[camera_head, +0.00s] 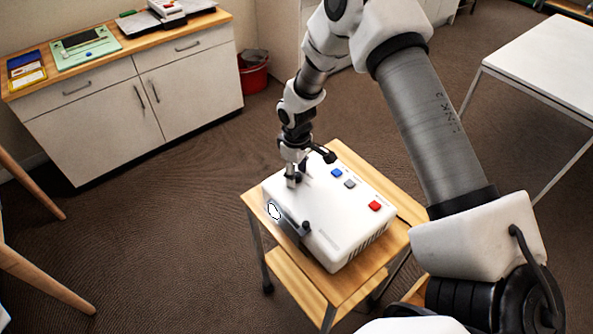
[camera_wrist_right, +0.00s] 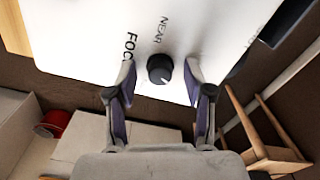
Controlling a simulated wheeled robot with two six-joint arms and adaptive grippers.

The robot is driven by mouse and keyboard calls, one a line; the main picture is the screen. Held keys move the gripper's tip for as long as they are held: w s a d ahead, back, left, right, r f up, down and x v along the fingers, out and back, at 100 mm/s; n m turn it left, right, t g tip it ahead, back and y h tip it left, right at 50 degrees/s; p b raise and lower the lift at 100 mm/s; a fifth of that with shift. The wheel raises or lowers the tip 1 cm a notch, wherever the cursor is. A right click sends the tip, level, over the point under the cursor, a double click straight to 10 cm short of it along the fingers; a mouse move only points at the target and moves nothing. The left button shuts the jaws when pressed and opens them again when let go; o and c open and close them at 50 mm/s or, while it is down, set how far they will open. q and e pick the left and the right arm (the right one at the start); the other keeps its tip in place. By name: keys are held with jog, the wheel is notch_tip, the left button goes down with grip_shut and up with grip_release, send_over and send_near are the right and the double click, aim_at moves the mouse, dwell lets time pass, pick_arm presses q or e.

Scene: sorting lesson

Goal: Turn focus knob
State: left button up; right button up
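A white projector-like box (camera_head: 335,213) stands on a small wooden cart. In the right wrist view, a round black knob (camera_wrist_right: 160,67) with a white pointer mark sits on its white top (camera_wrist_right: 85,38), beside the printing "FOC" and "NEAR". My right gripper (camera_head: 292,180) is down at the box's top near its left end. In the wrist view its two fingers (camera_wrist_right: 160,82) are spread, one on each side of the knob, with gaps between. In the head view the gripper hides the knob there. My left gripper is out of view.
A cabinet (camera_head: 130,105), red bucket (camera_head: 253,72) and white table (camera_head: 545,62) stand apart.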

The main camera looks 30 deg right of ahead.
grip_shut()
jog(key=shift+r+m+p, duration=0.15)
jog(key=shift+m+p, duration=0.25)
jog(key=shift+m, duration=1.1)
jog(key=shift+o, duration=1.5)
grip_release()
